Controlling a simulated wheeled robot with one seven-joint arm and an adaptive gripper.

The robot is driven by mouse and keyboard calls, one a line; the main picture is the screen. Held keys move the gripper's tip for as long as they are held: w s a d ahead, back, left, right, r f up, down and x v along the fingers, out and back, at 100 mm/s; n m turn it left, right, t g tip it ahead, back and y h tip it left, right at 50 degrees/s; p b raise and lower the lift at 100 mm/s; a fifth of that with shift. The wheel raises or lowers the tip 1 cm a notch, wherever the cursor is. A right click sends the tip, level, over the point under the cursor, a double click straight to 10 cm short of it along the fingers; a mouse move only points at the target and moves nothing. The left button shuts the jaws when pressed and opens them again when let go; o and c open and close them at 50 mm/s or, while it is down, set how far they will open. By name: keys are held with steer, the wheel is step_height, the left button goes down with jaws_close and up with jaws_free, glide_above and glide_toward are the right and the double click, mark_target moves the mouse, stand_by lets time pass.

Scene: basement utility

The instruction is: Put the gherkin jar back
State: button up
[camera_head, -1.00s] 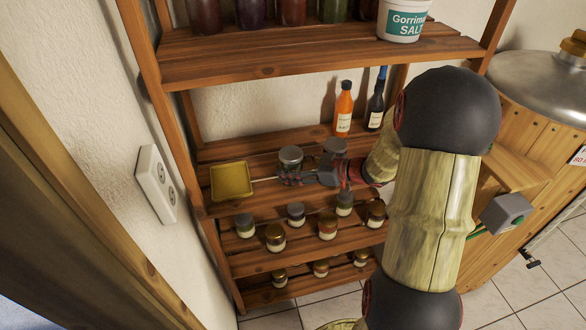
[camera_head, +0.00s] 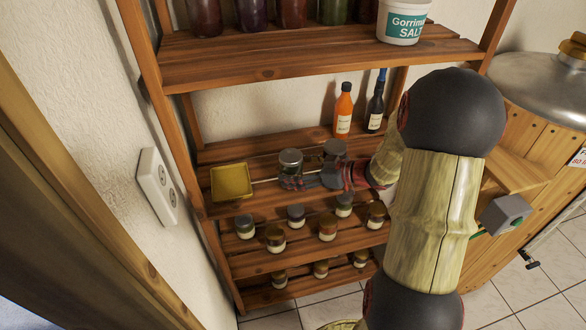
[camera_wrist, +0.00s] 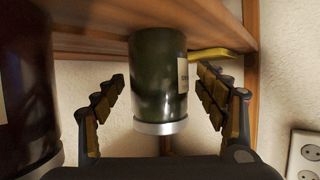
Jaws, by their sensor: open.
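A green gherkin jar (camera_head: 291,162) with a grey lid stands on the middle shelf (camera_head: 262,207). In the wrist view, where the picture is upside down, the dark green jar (camera_wrist: 158,80) has its silver lid low and its base on the shelf board. My gripper (camera_wrist: 160,92) is open, with one finger on each side of the jar. Gaps show between the fingers and the glass. In the head view, my gripper partly hides the jar's lower body.
A second dark-lidded jar (camera_head: 335,149) stands close to the right; it looms dark in the wrist view (camera_wrist: 24,85). A yellow tray (camera_head: 231,182) is left of the gherkin jar. An orange bottle (camera_head: 344,108) and a dark bottle (camera_head: 376,108) stand behind. Several small jars fill lower shelves.

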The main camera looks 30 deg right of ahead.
steer(key=p+v, duration=0.4)
steer(key=v, duration=0.7)
